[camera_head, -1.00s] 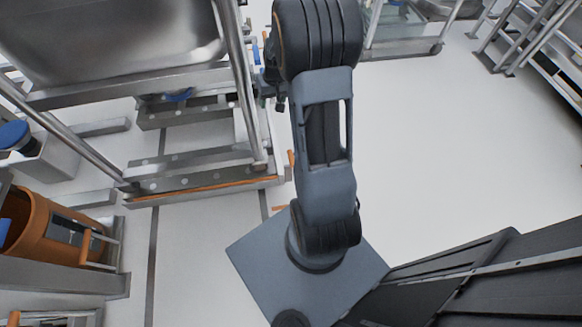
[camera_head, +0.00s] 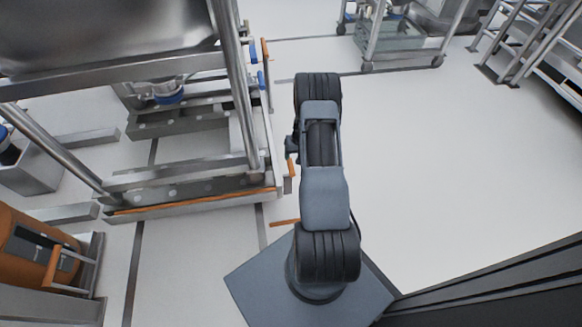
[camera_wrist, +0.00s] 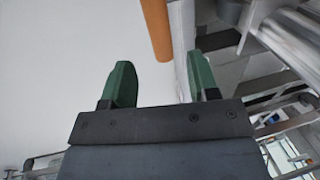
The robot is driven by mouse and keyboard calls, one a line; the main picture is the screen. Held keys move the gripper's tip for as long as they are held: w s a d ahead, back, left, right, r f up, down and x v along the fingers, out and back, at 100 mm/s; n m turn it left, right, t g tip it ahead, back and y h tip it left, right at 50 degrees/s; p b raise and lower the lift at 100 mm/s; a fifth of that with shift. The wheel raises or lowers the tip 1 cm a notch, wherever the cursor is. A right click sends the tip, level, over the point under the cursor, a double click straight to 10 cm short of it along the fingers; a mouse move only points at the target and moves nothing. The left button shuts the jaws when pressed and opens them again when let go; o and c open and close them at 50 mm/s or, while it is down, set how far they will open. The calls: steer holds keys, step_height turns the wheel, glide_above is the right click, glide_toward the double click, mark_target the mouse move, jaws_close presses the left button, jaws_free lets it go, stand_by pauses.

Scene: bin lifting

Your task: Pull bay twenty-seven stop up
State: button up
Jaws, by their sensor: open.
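An orange bar (camera_wrist: 157,28) shows in the wrist view, just beyond and between the green fingertips of my gripper (camera_wrist: 161,80). The fingers are apart, with nothing between them; the bar does not appear to touch either one. In the head view, a short orange bar (camera_head: 284,222) lies low beside my base, and a small upright orange piece (camera_head: 291,166) sits at the right corner of the steel bin stand (camera_head: 180,197). I cannot tell which of these the wrist view shows. No bay number is readable. My gripper is mostly hidden behind my arm in the head view.
A large steel bin (camera_head: 110,35) rests high on the stand at left. An orange drum (camera_head: 35,255) stands at lower left. A wheeled steel cart (camera_head: 400,45) and steps (camera_head: 505,45) are at the back. The floor right of my arm is clear.

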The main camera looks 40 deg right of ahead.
mark_target(291, 164)
steer(key=f, duration=0.2)
steer(key=f+b, duration=0.1)
steer(key=f, duration=0.1)
steer(key=a+f+b, duration=0.1)
steer(key=f, duration=0.1)
steer(key=shift+w+f, duration=0.2)
steer(key=shift+w, duration=0.05)
steer(key=shift+c, duration=0.4)
jaws_close()
steer(key=shift+r, duration=0.1)
